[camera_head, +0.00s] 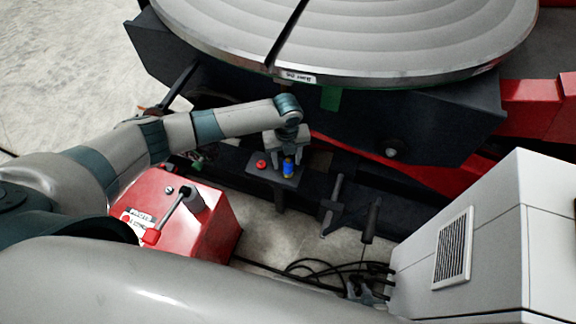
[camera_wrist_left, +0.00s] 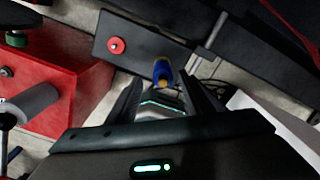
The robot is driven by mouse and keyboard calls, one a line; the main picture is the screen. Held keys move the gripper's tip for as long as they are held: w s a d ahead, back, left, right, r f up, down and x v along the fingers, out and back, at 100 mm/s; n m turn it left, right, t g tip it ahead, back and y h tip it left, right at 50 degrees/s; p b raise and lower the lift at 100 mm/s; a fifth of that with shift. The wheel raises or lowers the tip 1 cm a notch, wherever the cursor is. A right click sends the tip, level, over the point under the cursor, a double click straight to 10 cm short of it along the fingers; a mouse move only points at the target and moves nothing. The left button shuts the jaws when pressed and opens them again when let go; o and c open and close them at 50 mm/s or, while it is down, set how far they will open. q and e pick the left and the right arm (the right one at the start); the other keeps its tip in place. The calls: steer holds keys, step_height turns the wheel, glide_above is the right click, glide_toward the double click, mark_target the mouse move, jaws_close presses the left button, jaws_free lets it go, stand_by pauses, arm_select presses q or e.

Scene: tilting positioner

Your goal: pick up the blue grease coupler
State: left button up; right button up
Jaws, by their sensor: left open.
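The blue grease coupler (camera_head: 288,167) stands on a small dark plate (camera_head: 262,174) in the head view, with a yellowish band on it. In the left wrist view the coupler (camera_wrist_left: 163,72) shows just beyond my left gripper (camera_wrist_left: 166,88), roughly between its two spread fingers. My left gripper (camera_head: 287,152) is open, pointing down over the coupler from behind it in the head view. I cannot tell whether a finger touches the coupler. My right gripper is in neither view.
A red button (camera_head: 261,164) sits on the same plate, left of the coupler. A red box (camera_head: 185,215) with a grey cylinder and handle stands at the lower left. A large round table (camera_head: 400,40) is above. A white cabinet (camera_head: 490,240) stands right; black cables (camera_head: 310,268) lie on the floor.

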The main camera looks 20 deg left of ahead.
mark_target(288, 165)
arm_select(q)
steer(key=f, duration=0.3)
steer(key=shift+w+d+f, duration=0.1)
steer(key=shift+w+f, duration=0.2)
steer(key=shift+f, duration=0.45)
arm_select(e)
steer(key=shift+w+a+r, duration=0.3)
steer(key=shift+w+a, duration=0.05)
steer(key=shift+w, duration=0.2)
arm_select(q)
jaws_close()
steer(key=shift+r, duration=0.15)
arm_select(e)
steer(key=shift+s+d+f, duration=0.1)
steer(key=shift+s+f, duration=0.1)
steer(key=shift+s, duration=0.6)
